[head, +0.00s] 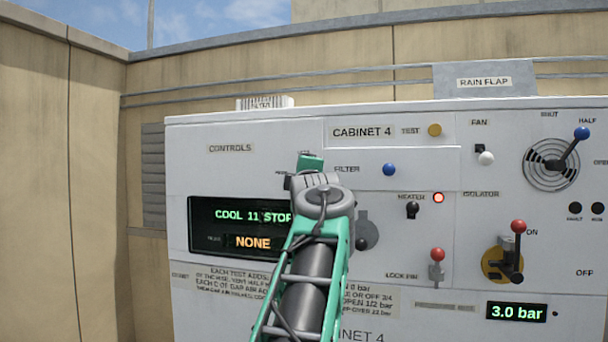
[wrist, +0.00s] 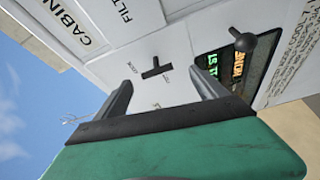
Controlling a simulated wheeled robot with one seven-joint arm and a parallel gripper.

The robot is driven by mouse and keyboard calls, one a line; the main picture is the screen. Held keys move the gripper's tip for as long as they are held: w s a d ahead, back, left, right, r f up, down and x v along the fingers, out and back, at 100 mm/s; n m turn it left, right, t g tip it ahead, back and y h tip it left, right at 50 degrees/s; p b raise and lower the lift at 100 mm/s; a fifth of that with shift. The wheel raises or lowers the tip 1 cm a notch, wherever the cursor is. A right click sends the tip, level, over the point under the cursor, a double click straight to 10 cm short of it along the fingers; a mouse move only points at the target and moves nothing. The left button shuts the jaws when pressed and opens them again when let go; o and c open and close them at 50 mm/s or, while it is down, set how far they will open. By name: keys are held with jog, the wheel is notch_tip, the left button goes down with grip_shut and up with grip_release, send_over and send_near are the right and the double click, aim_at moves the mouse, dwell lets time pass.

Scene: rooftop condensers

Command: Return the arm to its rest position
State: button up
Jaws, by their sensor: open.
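My arm, green and grey, rises from the bottom of the head view and reaches up in front of the cabinet (head: 250,130). My gripper's green body (head: 311,162) is at the arm's far end, between the CONTROLS and FILTER labels; its fingers are not clear there. In the wrist view my gripper (wrist: 160,87) shows two dark fingers spread apart with nothing between them. Beyond them, on the white panel, is a small black switch handle (wrist: 157,72). I cannot tell the exact gap to the panel, but no contact shows.
The display (head: 240,227) reads COOL 11 STOP and NONE, partly covered by my arm. Right of the arm are a blue button (head: 389,170), a heater switch (head: 412,210), a red-knobbed lever (head: 518,228) and a blue-knobbed dial lever (head: 581,134). A wall (head: 60,180) stands at left.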

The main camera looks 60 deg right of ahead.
jog(key=shift+v, duration=1.2)
jog(key=shift+w+f, duration=0.1)
jog(key=shift+f, duration=0.05)
jog(key=w+a+f+m+t+y, duration=0.1)
jog(key=w+a+f+y, duration=0.25)
jog(key=w+f, duration=0.35)
jog(key=w+a+f+m+y, duration=0.1)
jog(key=w+a+f+y, duration=0.1)
jog(key=w+a+f, duration=0.35)
jog(key=w+a+f+m+y, duration=0.1)
jog(key=w+a+f+y, duration=0.25)
jog(key=a+f, duration=0.35)
jog(key=w+a+f+y, duration=0.2)
jog(key=w+a+f, duration=0.35)
jog(key=f, duration=0.45)
jog(key=s+a+f+g+y, duration=0.2)
jog(key=a+f, duration=0.8)
jog(key=a, duration=0.1)
jog(key=s+a+f+g+y, duration=0.2)
jog(key=a+f+g+y, duration=0.1)
jog(key=a+f, duration=0.7)
jog(key=s+a+f+m+g, duration=0.1)
jog(key=s+a+f+g, duration=0.1)
jog(key=s+a+f, duration=0.4)
jog(key=shift+s+a+f, duration=0.35)
jog(key=shift+s+a, duration=0.45)
jog(key=shift+a, duration=0.1)
